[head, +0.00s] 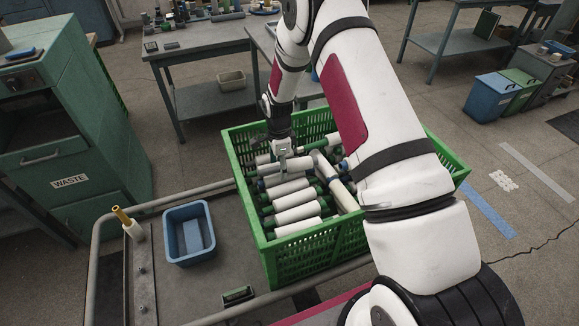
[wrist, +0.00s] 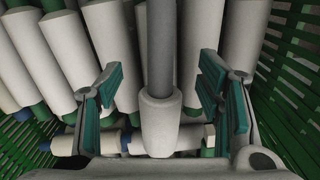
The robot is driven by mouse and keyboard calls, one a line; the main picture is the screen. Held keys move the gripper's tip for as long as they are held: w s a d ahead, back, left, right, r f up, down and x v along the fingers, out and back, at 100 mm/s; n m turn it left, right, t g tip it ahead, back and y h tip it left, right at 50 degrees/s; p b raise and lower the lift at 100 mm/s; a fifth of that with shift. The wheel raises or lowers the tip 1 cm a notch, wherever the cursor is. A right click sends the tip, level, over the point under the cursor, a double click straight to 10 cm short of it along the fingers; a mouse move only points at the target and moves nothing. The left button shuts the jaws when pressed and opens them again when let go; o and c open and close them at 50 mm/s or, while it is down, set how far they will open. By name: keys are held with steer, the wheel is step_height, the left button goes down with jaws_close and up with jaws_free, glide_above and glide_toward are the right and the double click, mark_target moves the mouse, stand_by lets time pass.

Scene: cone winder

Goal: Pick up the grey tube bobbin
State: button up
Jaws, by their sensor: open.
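The grey tube bobbin (wrist: 160,118) shows in the middle of the wrist view. Its bare dark grey tube runs to the top edge, and pale yarn covers its near end. My gripper (wrist: 159,98) is open, with one teal-padded finger on each side of this bobbin and a visible gap on both sides. In the head view my gripper (head: 284,165) points down into the green crate (head: 318,247), over the pile of bobbins. I cannot tell there how deep the fingertips reach.
Several pale bobbins with green or blue tube ends (head: 297,214) lie packed around in the crate. The crate's slatted walls are close on both sides in the wrist view.

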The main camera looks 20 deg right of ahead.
steer(key=shift+f, duration=0.2)
jaws_close()
steer(key=shift+r, duration=0.15)
